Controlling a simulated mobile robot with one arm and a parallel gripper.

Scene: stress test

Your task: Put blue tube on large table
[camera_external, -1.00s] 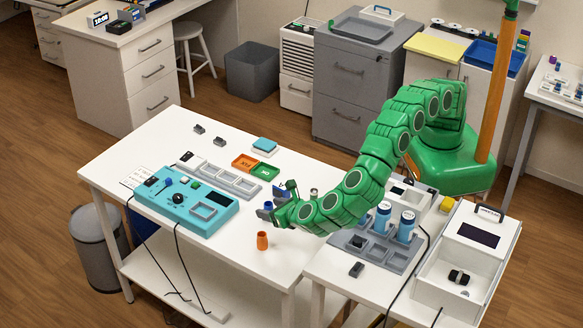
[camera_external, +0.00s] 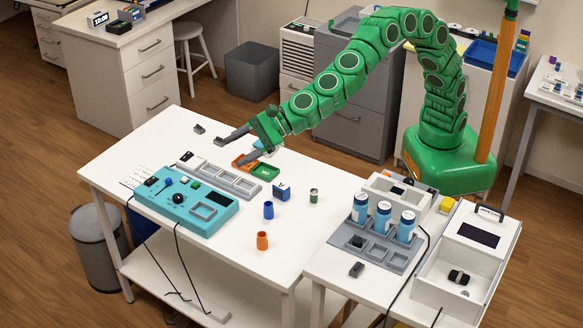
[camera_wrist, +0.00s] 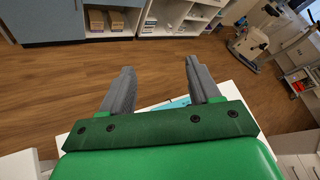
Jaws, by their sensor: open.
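A small blue tube (camera_external: 268,211) stands upright on the large white table (camera_external: 215,262), right of the teal device. A similar orange tube (camera_external: 262,241) stands in front of it. My gripper (camera_external: 232,153) is above the back part of the table, up and left of the blue tube and apart from it. In the wrist view my gripper (camera_wrist: 160,70) has its two grey fingers spread, with nothing between them. The blue tube does not show in the wrist view.
A teal device (camera_external: 184,200), grey tray (camera_external: 226,180), blue box (camera_external: 282,192), small can (camera_external: 313,195) and orange and green trays (camera_external: 263,171) share the table. A rack (camera_external: 375,250) with several blue-and-white bottles is at right. The front right of the large table is mostly clear.

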